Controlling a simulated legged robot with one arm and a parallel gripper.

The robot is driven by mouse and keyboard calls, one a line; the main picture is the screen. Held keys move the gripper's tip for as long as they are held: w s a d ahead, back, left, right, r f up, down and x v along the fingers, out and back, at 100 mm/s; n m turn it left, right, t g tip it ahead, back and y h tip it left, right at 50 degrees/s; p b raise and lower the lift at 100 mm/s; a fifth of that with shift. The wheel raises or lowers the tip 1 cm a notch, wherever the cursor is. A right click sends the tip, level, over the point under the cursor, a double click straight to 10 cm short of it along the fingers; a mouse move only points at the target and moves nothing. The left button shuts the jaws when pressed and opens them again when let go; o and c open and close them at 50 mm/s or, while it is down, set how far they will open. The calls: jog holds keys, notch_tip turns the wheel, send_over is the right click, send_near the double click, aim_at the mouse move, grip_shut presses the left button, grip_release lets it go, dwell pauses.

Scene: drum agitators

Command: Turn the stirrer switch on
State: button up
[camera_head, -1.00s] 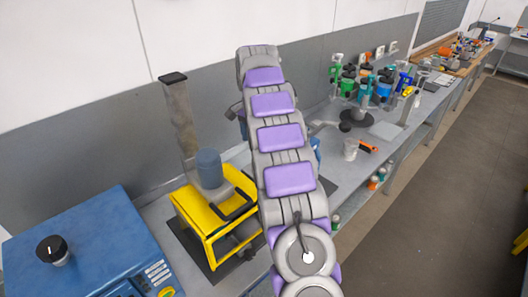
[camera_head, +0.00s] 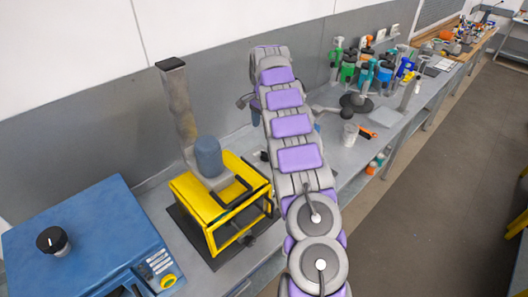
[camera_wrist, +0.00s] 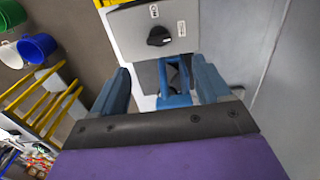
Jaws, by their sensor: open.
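In the wrist view, a black rotary switch knob (camera_wrist: 159,36) sits on a light grey panel (camera_wrist: 125,28) with small labels above it and to its right. My gripper (camera_wrist: 163,78) is open, its two blue fingers apart, below the knob in the picture and not touching it. A blue bracket-like part (camera_wrist: 175,82) shows between the fingers; I cannot tell what it belongs to. In the head view, my arm runs across the middle and the knob and the fingers cannot be made out.
In the head view, a yellow-framed device (camera_head: 222,205) with a blue cylinder (camera_head: 208,157) and upright column (camera_head: 178,105) stands left of my arm. A blue box (camera_head: 85,240) with a black knob is at lower left. Cups and tools crowd the bench's right; grey floor is open beyond.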

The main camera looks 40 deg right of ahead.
aim_at(265, 152)
jog(key=f, duration=0.7)
jog(key=d+f+p, duration=0.1)
jog(key=f, duration=0.2)
jog(key=shift+s+f, duration=0.1)
jog(key=shift+f, duration=0.1)
jog(key=shift+a+f, duration=0.3)
jog(key=shift+f, duration=0.6)
jog(key=shift+d, duration=0.1)
jog(key=shift+d, duration=0.1)
jog(key=shift+d+f, duration=0.1)
jog(key=shift+d, duration=0.05)
jog(key=shift+c, duration=1.2)
jog(key=c, duration=0.8)
